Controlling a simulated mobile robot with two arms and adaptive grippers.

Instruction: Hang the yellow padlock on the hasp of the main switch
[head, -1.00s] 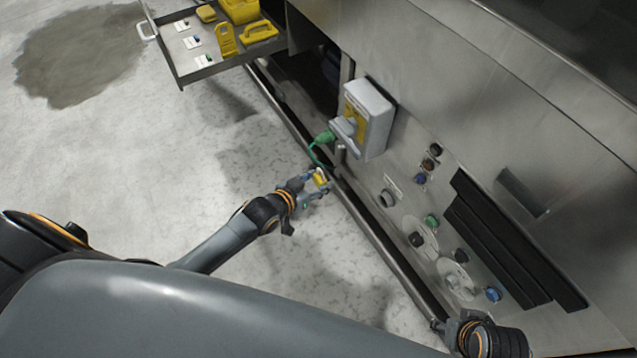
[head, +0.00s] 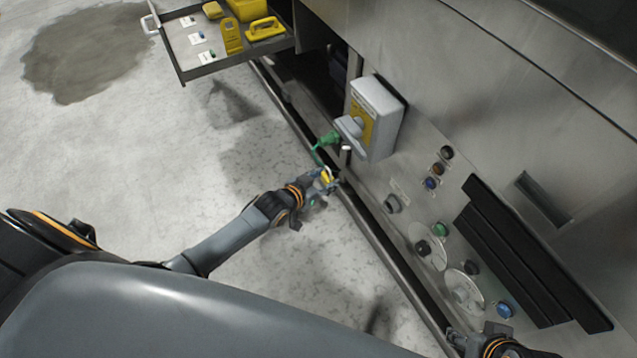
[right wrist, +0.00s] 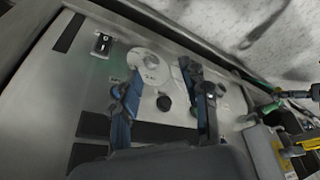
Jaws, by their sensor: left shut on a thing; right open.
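The yellow padlock (head: 326,176) is small and partly hidden by the fingers of my left gripper (head: 329,180), which is shut on it. They are just below and left of the main switch (head: 383,118), a grey box with a yellow plate and grey handle on the steel panel. A green piece (head: 328,138) with a green cord sits at the switch's left side, above the padlock; I cannot clearly tell the hasp's shape. My right gripper (head: 455,338) is at the bottom edge; its blue fingers (right wrist: 165,105) are apart and empty in the right wrist view.
An open drawer (head: 208,70) with yellow lockout items and labels juts out at upper left. The floor at left is clear, with a dark stain (head: 85,50).

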